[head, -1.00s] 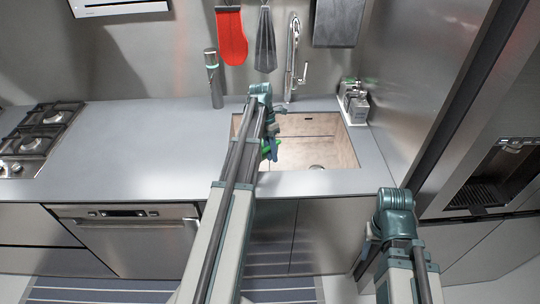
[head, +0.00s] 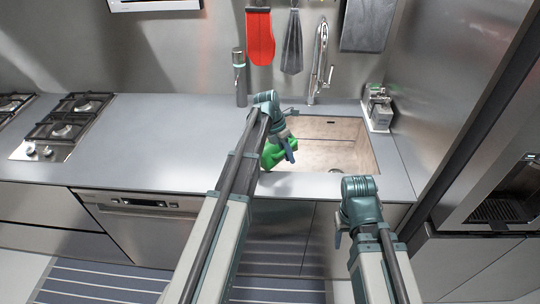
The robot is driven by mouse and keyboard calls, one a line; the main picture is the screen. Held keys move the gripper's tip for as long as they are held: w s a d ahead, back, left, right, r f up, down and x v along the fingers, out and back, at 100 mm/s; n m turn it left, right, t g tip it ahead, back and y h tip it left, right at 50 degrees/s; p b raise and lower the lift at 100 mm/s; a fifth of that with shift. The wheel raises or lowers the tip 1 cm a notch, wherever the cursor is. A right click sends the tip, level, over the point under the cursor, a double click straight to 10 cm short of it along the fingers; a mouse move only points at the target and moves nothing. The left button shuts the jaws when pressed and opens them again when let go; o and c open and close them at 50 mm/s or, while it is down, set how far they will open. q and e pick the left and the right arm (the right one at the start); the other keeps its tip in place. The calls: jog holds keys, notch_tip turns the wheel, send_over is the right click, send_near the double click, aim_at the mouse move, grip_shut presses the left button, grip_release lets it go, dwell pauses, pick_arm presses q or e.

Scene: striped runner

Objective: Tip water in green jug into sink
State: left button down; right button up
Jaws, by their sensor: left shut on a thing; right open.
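The green jug (head: 272,155) is at the left side of the sink, partly hidden behind my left arm. My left gripper (head: 287,147) is shut on the jug and holds it over the sink's left edge. The jug looks tilted, but its mouth and any water in it cannot be made out.
A chrome tap (head: 318,65) stands behind the sink. A caddy with bottles (head: 378,108) is at the sink's right. A grey cylinder (head: 240,78) stands at the back left. The stove (head: 65,128) is far left; the counter between (head: 165,140) is clear.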

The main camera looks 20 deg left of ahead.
pick_arm(q)
jog(key=shift+s+r, duration=0.1)
jog(key=shift+s, duration=0.1)
jog(key=t+h+b, duration=0.1)
jog(key=t, duration=0.1)
jog(key=s+r+m+t+h+b, duration=0.1)
jog(key=t+b, duration=0.1)
jog(key=a+r+t+h+b, duration=0.1)
jog(key=t+h+b, duration=0.1)
jog(key=shift+s+m+t, duration=0.2)
jog(key=shift+m+t, duration=0.1)
jog(key=shift+w+d+f+m+t+h+b, duration=0.15)
jog(key=shift+w+d+m+t+h+b, duration=0.55)
jog(key=shift+b, duration=1.7)
jog(key=shift+w+a+f+n+t+h+b, duration=0.1)
jog(key=shift+w+f+t+h+b, duration=0.2)
jog(key=shift+t+h+b, duration=1.45)
jog(key=shift+w+d+f+m+t+h+b, duration=0.15)
jog(key=shift+w+d+m+t+b, duration=0.35)
jog(key=shift+b, duration=2.5)
